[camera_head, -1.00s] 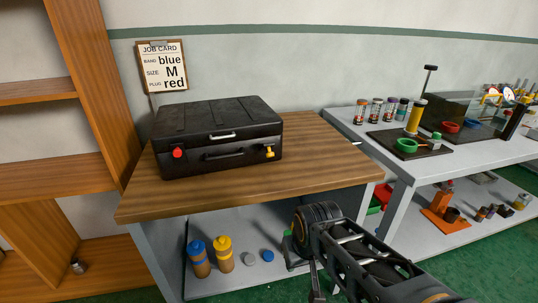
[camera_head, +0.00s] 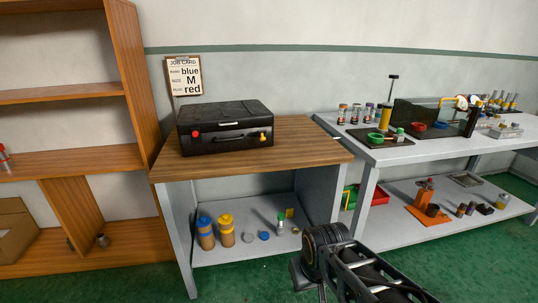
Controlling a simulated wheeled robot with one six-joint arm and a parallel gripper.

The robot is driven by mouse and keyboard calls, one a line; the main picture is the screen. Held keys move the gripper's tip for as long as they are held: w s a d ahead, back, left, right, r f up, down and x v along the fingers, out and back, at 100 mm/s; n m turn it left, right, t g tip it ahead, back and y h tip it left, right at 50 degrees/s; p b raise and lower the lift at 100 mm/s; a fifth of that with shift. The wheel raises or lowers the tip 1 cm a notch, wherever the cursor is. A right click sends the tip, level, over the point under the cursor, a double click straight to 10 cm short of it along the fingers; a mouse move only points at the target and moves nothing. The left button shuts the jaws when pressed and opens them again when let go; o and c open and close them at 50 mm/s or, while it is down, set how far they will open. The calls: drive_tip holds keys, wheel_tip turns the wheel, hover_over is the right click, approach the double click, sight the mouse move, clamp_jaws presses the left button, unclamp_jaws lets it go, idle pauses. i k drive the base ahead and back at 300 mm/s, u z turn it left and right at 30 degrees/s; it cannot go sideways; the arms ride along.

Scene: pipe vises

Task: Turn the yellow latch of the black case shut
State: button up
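The black case (camera_head: 222,114) lies closed-lidded on the wooden-topped table, near its back. A small yellow latch (camera_head: 263,136) is on the right of its front face. A red latch (camera_head: 195,134) is on the left of that face, with a handle between them. Whether the yellow latch is fully turned is too small to tell. My arm shows at the bottom right, low in front of the table and well apart from the case. My gripper's fingertips are not clearly visible.
The wooden table top (camera_head: 310,150) is clear in front and to the right of the case. A grey workbench (camera_head: 375,150) with jars and tools stands to the right. A wooden shelf (camera_head: 135,75) stands at the left. Bottles (camera_head: 226,232) sit on the table's lower shelf.

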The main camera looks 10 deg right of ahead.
sight(261, 133)
drive_tip(key=u, duration=0.95)
drive_tip(key=i, duration=0.95)
drive_tip(key=z, duration=0.25)
